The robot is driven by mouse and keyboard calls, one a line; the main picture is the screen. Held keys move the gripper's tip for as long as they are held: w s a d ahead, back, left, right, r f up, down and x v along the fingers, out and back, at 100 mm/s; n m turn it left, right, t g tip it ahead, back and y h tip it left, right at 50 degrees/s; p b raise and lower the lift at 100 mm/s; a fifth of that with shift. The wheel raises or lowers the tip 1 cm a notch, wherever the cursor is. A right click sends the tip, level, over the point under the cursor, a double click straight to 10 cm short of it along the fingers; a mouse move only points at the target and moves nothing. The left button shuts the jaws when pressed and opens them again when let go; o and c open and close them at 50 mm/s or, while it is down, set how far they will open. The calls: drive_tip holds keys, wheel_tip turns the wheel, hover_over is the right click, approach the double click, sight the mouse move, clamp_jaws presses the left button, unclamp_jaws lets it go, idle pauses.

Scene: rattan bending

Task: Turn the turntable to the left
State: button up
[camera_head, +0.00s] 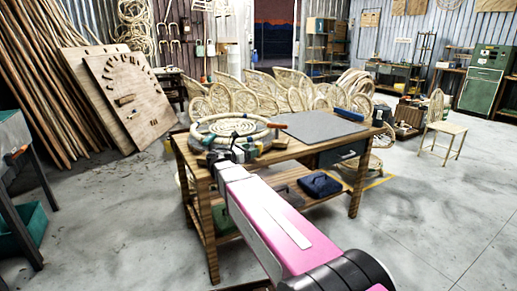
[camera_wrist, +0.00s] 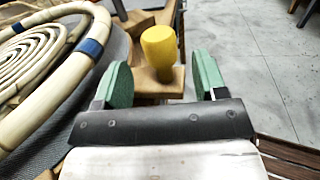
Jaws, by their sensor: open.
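The turntable (camera_head: 204,139) stands on the left part of the wooden workbench (camera_head: 206,190), with a coiled rattan ring (camera_head: 235,126) on top. In the wrist view, the pale rattan ring with blue bands (camera_wrist: 90,48) fills the left side. A yellow knob (camera_wrist: 159,45) stands upright on a wooden piece (camera_wrist: 152,88). My gripper (camera_wrist: 163,78) is open, with one green finger to each side of the knob's line. The knob shows in the gap, beyond or between the fingertips; contact cannot be told. In the head view my gripper (camera_head: 239,151) is at the turntable's near edge.
A grey mat (camera_head: 316,126) covers the bench's right part, with a blue item (camera_head: 349,114) at its edge. A dark blue folded item (camera_head: 319,185) lies on the lower shelf. Leaning boards (camera_head: 128,92) and rattan chairs (camera_head: 270,93) stand behind.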

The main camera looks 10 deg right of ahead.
drive_tip(key=shift+x, duration=2.45)
clamp_jaws()
